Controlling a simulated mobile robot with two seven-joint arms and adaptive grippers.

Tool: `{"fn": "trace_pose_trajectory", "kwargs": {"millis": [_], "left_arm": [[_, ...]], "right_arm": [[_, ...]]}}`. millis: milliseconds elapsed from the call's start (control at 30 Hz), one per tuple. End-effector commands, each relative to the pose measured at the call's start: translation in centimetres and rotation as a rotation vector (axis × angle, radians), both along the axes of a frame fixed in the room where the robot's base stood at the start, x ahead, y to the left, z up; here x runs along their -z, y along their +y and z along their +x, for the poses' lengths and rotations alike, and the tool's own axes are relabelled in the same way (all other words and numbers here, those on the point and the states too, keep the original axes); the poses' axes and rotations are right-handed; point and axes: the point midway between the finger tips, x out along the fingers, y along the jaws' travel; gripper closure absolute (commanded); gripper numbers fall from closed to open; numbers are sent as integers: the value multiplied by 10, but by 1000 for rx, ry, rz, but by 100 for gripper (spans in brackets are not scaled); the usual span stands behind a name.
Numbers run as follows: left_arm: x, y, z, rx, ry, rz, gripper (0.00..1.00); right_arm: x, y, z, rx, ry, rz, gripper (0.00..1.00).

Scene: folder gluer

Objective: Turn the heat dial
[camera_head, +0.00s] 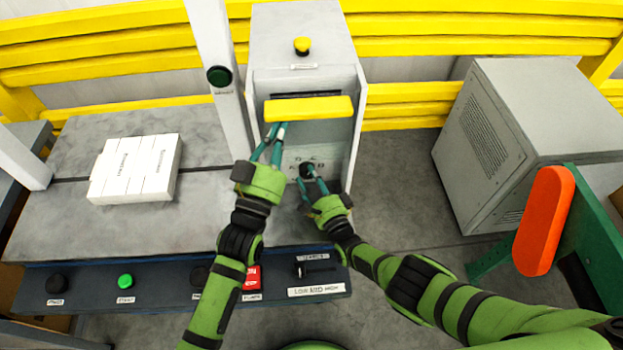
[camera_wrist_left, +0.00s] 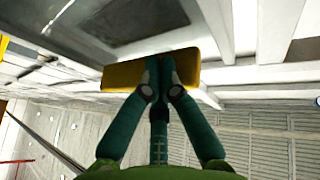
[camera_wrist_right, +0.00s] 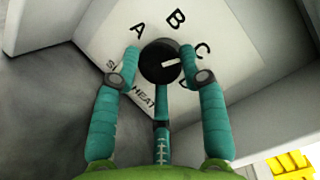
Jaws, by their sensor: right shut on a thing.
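The heat dial (camera_wrist_right: 158,60) is a round black knob with a white pointer line on a pale panel (camera_wrist_right: 110,35) lettered A, B, C, with a partly hidden D. In the right wrist view the pointer points right, toward the space near C and D. My right gripper (camera_wrist_right: 162,70) has one finger on each side of the dial and is shut on it. In the head view the dial (camera_head: 307,169) sits low inside the grey cabinet. My left gripper (camera_head: 275,132) is shut, its fingertips together against the yellow bar (camera_head: 308,107) of the cabinet's front, above the dial.
A white post (camera_head: 222,75) with a dark green button stands left of the cabinet. White cartons (camera_head: 135,168) lie on the grey table. A control strip (camera_head: 180,285) with knobs and a red switch runs along the front. A grey box (camera_head: 490,140) and an orange-topped part (camera_head: 543,220) stand right.

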Motion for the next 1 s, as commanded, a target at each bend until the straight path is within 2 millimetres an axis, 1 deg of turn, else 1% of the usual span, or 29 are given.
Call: {"fn": "trace_pose_trajectory", "kwargs": {"millis": [33,467,500,533,567,1000], "left_arm": [[-2,0,0,-1,-5,-2,100],[-2,0,0,0,-4,-2,100],[-2,0,0,0,-4,-2,100],[-2,0,0,0,-4,-2,100],[-2,0,0,0,-4,-2,100],[-2,0,0,-1,-5,-2,100]], "right_arm": [[-1,2,0,-5,-1,6,90],[-2,4,-1,-7,-3,14,90],[-2,4,-1,-7,-3,14,49],[-2,4,-1,-7,-3,14,37],[-2,4,-1,-7,-3,14,35],[1,0,-3,-3,0,13,35]]}}
